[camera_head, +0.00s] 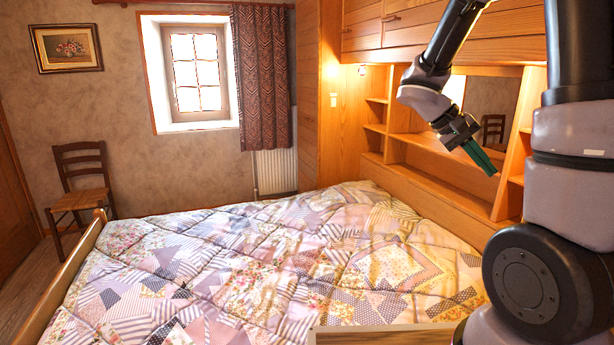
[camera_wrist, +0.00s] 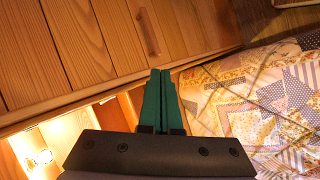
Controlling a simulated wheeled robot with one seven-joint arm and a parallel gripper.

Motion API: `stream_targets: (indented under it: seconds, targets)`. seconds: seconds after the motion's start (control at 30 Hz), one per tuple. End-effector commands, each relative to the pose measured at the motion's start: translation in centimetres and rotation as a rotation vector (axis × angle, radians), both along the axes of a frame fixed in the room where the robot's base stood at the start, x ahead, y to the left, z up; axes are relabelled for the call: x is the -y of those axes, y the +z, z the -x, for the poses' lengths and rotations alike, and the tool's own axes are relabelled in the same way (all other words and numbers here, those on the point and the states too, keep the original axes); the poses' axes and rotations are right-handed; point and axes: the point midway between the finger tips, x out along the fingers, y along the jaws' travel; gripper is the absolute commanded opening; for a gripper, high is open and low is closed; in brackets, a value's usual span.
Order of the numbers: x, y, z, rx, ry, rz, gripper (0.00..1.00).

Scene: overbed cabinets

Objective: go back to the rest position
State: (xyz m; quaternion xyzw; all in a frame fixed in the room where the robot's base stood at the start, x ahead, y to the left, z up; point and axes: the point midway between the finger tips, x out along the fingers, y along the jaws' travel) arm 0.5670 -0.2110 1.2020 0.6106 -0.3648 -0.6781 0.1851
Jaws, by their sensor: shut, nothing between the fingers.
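My gripper (camera_head: 482,159) has green fingers and hangs in the air at the right, in front of the wooden shelf unit behind the bed head. It points down and to the right and holds nothing. In the wrist view my gripper (camera_wrist: 160,74) shows its two green fingers pressed together, with no object between them. My arm comes down from the top right of the head view.
A bed (camera_head: 240,260) with a patchwork quilt fills the middle. Wooden overbed cabinets (camera_head: 405,22) hang above the shelves (camera_head: 400,140), close to my arm. A wooden chair (camera_head: 80,185) stands at the far left. A board edge (camera_head: 385,336) shows at the bottom.

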Motion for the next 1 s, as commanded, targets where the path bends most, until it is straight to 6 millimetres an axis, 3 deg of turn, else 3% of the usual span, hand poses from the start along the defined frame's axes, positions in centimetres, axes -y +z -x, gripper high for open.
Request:
stream_targets:
  seconds: [0.1, 0.23, 0.6, 0.8, 1.0]
  targets:
    - [-2.2, 1.6, 2.8, 0.097, -0.025, -0.208, 0.0]
    - [-5.2, 3.2, 5.0, 0.221, -0.022, -0.42, 0.0]
    - [-13.3, 10.1, 8.9, 0.674, 0.094, -0.865, 0.0]
    - [-15.1, 12.2, 9.7, 0.808, 0.138, -0.947, 0.0]
    - [-15.3, 12.5, 9.8, 0.822, 0.143, -0.957, 0.0]
